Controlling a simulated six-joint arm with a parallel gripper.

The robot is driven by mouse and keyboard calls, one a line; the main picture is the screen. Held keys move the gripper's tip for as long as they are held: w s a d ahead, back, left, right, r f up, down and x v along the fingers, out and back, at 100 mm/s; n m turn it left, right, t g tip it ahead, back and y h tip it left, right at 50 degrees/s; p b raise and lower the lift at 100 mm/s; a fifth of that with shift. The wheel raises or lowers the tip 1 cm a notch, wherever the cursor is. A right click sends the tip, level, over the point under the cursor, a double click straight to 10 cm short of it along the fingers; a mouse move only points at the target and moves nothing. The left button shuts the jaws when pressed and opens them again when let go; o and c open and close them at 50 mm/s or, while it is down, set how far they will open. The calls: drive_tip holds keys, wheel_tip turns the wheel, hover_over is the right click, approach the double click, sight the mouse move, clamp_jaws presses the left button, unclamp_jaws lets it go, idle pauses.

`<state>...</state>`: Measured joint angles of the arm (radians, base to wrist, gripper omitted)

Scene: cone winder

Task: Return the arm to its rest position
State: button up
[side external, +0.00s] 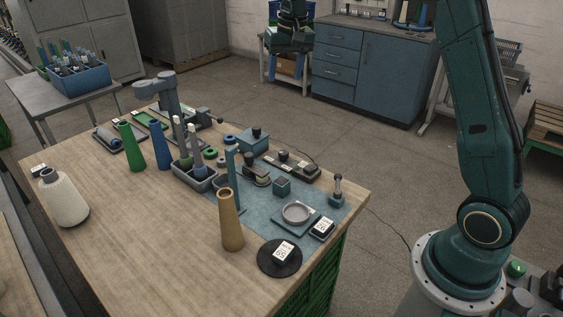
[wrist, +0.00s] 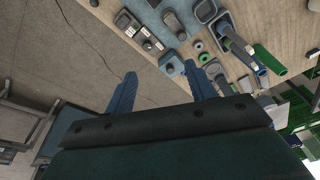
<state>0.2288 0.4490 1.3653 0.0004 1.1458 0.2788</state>
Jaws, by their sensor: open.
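My gripper (wrist: 160,85) shows in the wrist view with its two blue fingers spread apart and nothing between them. It hangs above the floor and the edge of the wooden workbench (side external: 110,215). In the side external view my arm rises at the right, beside the bench, and the gripper is out of frame. No part of my gripper touches anything on the bench in the views.
The bench holds a tan cone (side external: 231,222), a blue cone (side external: 161,146), a green cone (side external: 131,146), a white yarn cone (side external: 63,199), a black disc (side external: 268,262) and a round dish (side external: 297,213). A blue cabinet (side external: 362,75) stands behind. Open floor lies between.

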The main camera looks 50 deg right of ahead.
drive_tip(key=s+a+r+n+t, duration=0.1)
drive_tip(key=s+a+r, duration=0.25)
drive_tip(key=s, duration=0.45)
drive_tip(key=s+a+r+n+t, duration=0.1)
drive_tip(key=s+a+r+n, duration=0.15)
drive_tip(key=s+a, duration=0.45)
drive_tip(key=s+f+n, duration=0.1)
drive_tip(key=s+f, duration=0.1)
drive_tip(key=s, duration=0.7)
drive_tip(key=s+a+f+n+t, duration=0.1)
drive_tip(key=s+f, duration=0.2)
drive_tip(key=s, duration=0.7)
drive_tip(key=shift+a+t, duration=0.3)
drive_tip(key=shift+o, duration=1)
